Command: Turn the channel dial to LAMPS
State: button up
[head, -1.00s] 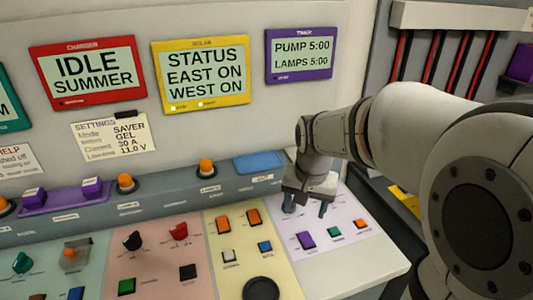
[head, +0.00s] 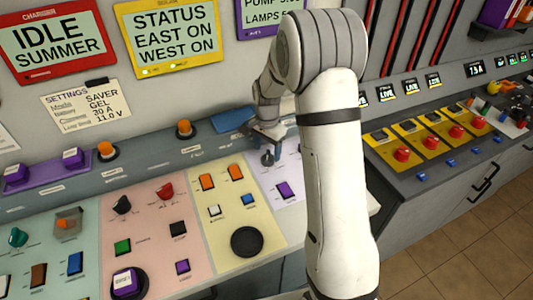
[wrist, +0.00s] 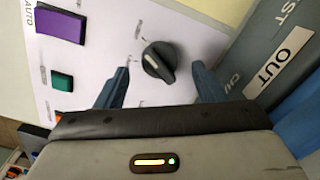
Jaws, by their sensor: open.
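The black channel dial (wrist: 160,62) stands on the pale lilac panel in the wrist view, with a pointer line on its face and small labels around it. The labels are too small to read. My gripper (wrist: 160,74) is open, with one blue-grey finger on each side of the dial. I see a gap on both sides, so the fingers do not appear to grip it. In the head view my gripper (head: 267,158) is over the lilac panel at the right end of the console. My arm hides part of that panel there.
A purple switch (wrist: 61,26) and a green switch (wrist: 62,81) sit left of the dial. A raised grey ledge with an OUT label (wrist: 278,63) is to the right. The timer screen (head: 270,10) is partly cut off above. Another console (head: 450,130) stands at right.

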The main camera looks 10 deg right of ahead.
aim_at(267, 155)
jog(key=shift+f, duration=1.6)
jog(key=shift+c, duration=0.3)
jog(key=c, duration=0.9)
